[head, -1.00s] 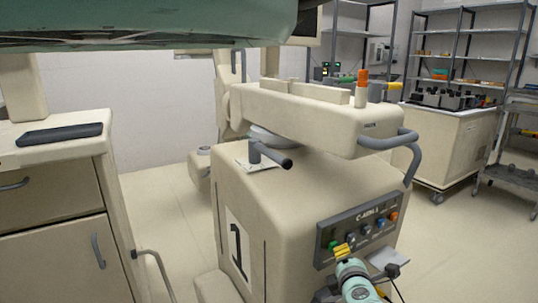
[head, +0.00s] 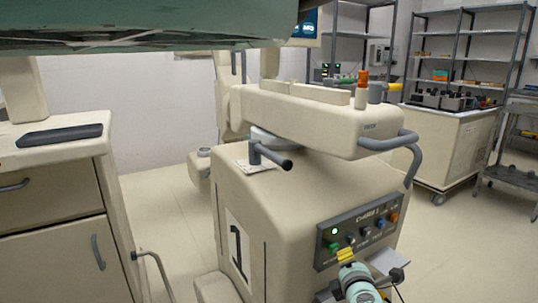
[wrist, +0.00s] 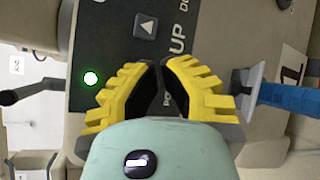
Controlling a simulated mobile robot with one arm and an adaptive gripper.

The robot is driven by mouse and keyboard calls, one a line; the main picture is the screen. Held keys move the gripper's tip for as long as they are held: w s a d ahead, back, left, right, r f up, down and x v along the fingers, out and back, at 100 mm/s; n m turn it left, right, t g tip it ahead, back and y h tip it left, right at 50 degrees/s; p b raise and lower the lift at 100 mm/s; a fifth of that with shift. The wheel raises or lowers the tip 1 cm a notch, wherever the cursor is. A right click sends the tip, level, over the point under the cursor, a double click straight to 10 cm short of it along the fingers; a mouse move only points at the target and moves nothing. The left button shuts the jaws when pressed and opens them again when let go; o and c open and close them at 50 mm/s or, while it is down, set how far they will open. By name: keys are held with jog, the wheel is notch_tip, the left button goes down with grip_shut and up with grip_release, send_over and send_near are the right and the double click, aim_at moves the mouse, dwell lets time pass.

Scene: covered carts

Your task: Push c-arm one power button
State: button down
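The c-arm unit marked 1 (head: 283,225) stands in the middle of the head view. Its dark control panel (head: 325,262) faces front right and carries several coloured buttons. A small lamp (head: 334,231) glows green at the panel's left end, above the green button (head: 332,246). The lamp also glows in the wrist view (wrist: 91,78). My gripper (head: 346,255), with yellow fingers, is in front of the panel, just right of and below the green button. In the wrist view my gripper (wrist: 161,66) has its fingertips together with nothing between them. The fingers partly hide the panel lettering.
A grey handle (head: 272,156) and a curved bar (head: 408,150) stick out from the unit. A drawer cabinet (head: 55,200) stands at left, with open floor between. A lit monitor (head: 307,24) is at the top. A cart (head: 450,150) and shelves are behind right.

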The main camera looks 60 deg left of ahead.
jog(key=d, duration=0.6)
jog(key=shift+s+b, duration=0.2)
jog(key=shift+b, duration=0.1)
